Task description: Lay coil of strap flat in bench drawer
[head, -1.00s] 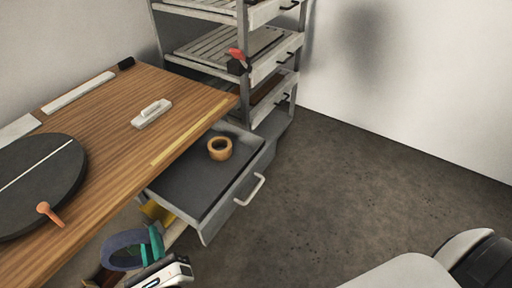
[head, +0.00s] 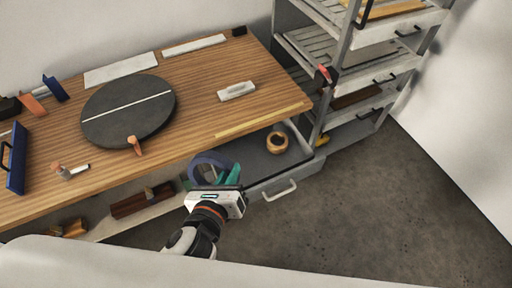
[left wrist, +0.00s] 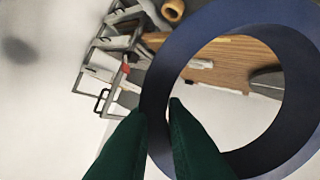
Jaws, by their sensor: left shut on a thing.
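The coil of strap is a dark blue ring (head: 205,163), held off the bench at its front edge. My left gripper (head: 232,176), with green fingers, is shut on the ring's rim. The ring fills much of the left wrist view (left wrist: 235,10), its open middle facing that camera, with the green fingertips (left wrist: 157,108) at its near side. The grey bench drawer (head: 254,150) is pulled open below the bench top's right part. Coil and gripper overlap the drawer's left end in the head view and hide part of it. My right gripper is not in view.
A tan tape roll (head: 277,143) lies in the drawer toward its right side. The bench top (head: 200,125) carries a dark round turntable (head: 112,118) and a white float (head: 237,92). A grey shelf rack (head: 345,60) stands right of the drawer. Floor in front is clear.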

